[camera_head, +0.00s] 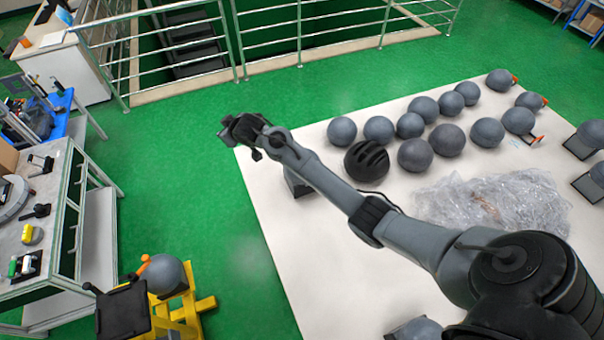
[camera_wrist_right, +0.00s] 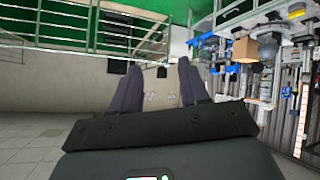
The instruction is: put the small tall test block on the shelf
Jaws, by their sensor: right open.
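My right arm reaches in from the lower right of the head view. Its gripper (camera_head: 240,130) hangs in the air near the white mat's far left corner. In the right wrist view, the gripper (camera_wrist_right: 160,82) has its two fingers apart with nothing between them. My left gripper is in neither view. I cannot make out the small tall test block for certain. A small yellow item (camera_head: 32,235) and a green and white item (camera_head: 22,266) stand on the grey workbench (camera_head: 55,185) at the left. The workbench has a lower shelf board (camera_head: 92,240).
Several grey balls (camera_head: 447,140) and a black helmet-like ball (camera_head: 367,162) lie on the white mat (camera_head: 285,240) beside crumpled clear plastic (camera_head: 495,203). A yellow stand (camera_head: 190,300) holds a grey ball (camera_head: 164,272). Railings (camera_head: 300,30) edge a stairwell.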

